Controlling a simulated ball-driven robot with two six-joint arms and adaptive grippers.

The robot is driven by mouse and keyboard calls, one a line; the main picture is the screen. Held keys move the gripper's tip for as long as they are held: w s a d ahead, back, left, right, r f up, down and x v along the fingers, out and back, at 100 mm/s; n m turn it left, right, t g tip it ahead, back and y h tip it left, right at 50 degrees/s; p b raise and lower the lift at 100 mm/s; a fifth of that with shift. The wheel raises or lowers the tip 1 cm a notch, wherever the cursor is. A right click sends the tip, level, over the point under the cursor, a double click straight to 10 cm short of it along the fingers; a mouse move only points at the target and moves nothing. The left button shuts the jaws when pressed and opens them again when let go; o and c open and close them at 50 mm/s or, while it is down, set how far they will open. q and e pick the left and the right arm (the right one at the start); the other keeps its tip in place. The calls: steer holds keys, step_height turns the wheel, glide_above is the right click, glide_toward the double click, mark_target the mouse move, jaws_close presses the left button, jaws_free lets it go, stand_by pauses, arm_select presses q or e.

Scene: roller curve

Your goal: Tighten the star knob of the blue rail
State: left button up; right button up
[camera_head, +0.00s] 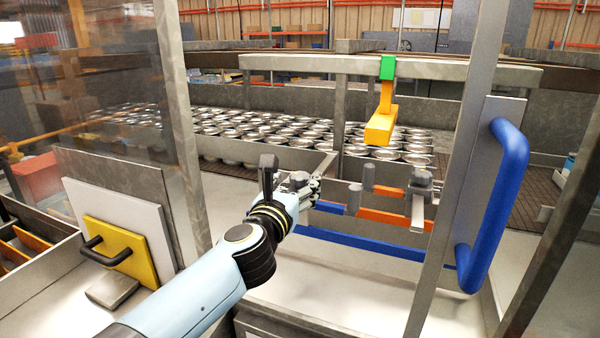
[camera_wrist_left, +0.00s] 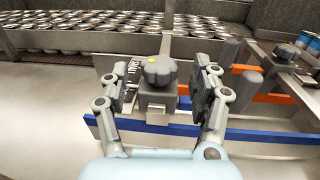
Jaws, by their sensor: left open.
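The blue rail (camera_head: 365,246) runs low across the middle of the head view and also shows in the wrist view (camera_wrist_left: 265,136). A dark grey star knob (camera_wrist_left: 158,72) with a yellow mark sits on a metal block at the blue rail. My left gripper (camera_head: 295,186) is at this knob and partly hides it in the head view. In the wrist view the gripper's two fingers (camera_wrist_left: 160,84) are open on either side of the knob, with a visible gap on both sides. My right gripper is in neither view.
Orange rails (camera_head: 385,217) and another grey knob (camera_head: 421,181) lie to the right. Behind are many open cans (camera_head: 260,130) on the conveyor. A metal post and blue handle (camera_head: 500,190) stand at right. A yellow-orange arm (camera_head: 381,125) hangs from the crossbar.

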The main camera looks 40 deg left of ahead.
mark_target(297, 180)
arm_select(q)
steer(key=shift+x, duration=1.95)
steer(key=c, duration=1.2)
steer(key=shift+c, duration=0.2)
